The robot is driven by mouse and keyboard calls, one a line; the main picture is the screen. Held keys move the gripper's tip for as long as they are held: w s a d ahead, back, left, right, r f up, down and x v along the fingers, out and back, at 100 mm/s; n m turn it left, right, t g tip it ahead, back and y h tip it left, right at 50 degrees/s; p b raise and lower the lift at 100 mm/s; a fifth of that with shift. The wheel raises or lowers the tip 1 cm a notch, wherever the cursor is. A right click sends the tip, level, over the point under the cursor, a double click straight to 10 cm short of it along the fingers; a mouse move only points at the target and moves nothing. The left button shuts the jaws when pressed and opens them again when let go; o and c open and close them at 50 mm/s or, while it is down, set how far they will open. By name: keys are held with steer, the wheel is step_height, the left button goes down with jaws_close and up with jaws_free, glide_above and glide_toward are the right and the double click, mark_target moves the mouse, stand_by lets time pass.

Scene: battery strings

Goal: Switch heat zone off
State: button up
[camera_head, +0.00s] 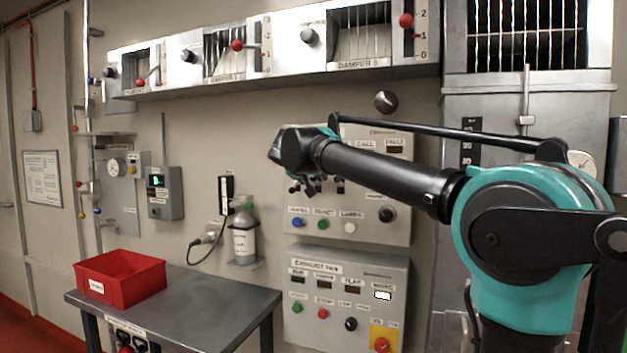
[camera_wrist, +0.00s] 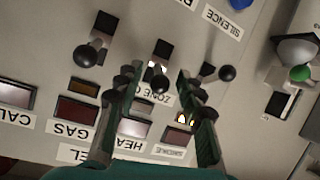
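In the head view my gripper (camera_head: 313,187) is in front of the upper grey control panel (camera_head: 398,227), hiding part of its left and middle. In the wrist view the panel appears upside down. A black ball-ended lever (camera_wrist: 159,83) stands under a dark slot, beside a partly covered "ZONE" label. My gripper (camera_wrist: 157,78) is open, with one finger on each side of this lever; I cannot tell whether either touches it. Similar levers stand to the left (camera_wrist: 88,55) and right (camera_wrist: 226,73). A label beginning "HEA" (camera_wrist: 134,130) shows between the fingers. A small lamp near the right finger glows yellow-white.
A lower panel (camera_head: 345,262) with buttons hangs below. A red bin (camera_head: 120,278) sits on a grey table (camera_head: 205,306) at left. A grey bottle (camera_head: 244,235) stands against the wall. A row of dampers (camera_head: 275,45) with red knobs runs above.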

mark_target(317, 183)
steer(key=shift+c, duration=0.2)
jaws_close()
steer(key=shift+f, duration=0.1)
steer(key=t, duration=0.1)
steer(key=f+t+h, duration=0.1)
steer(key=f+t, duration=0.1)
steer(key=t, duration=0.1)
steer(key=shift+s+a, duration=0.1)
steer(key=shift+s, duration=0.15)
steer(key=shift+w+f+n+t+h, duration=0.1)
steer(key=shift+f+n+t+h, duration=0.2)
steer(key=shift+t, duration=0.65)
steer(key=shift+w+f+n+t+h, duration=0.15)
steer(key=shift+f+t, duration=0.3)
steer(key=shift+t, duration=0.55)
steer(key=shift+f+n+t+h, duration=0.15)
steer(key=shift+f+t+h, duration=0.15)
steer(key=shift+t, duration=0.65)
